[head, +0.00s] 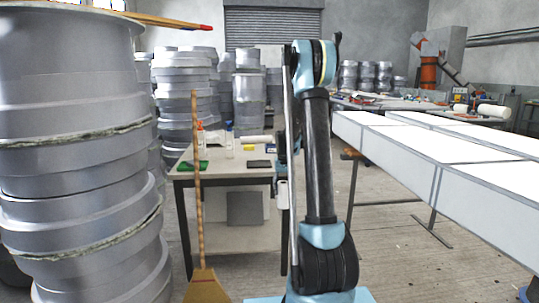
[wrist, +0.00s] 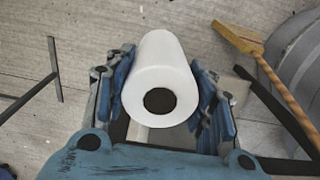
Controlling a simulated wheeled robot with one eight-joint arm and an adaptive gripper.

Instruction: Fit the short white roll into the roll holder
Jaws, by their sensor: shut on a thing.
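The short white roll (wrist: 162,66) fills the middle of the wrist view, its end with a dark round hole turned toward the camera. My gripper (wrist: 160,82) is shut on it, with blue finger pads pressed against its left and right sides. I cannot pick out the roll holder with certainty in either view.
The small table (head: 225,179) carries bottles, a green item (head: 193,166) and a dark flat item (head: 259,163). A broom (head: 197,200) stands in front of it. Grey mould stacks (head: 75,150) crowd the left. Long white-topped moulds (head: 440,150) lie at right; another white roll (head: 494,112) lies behind.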

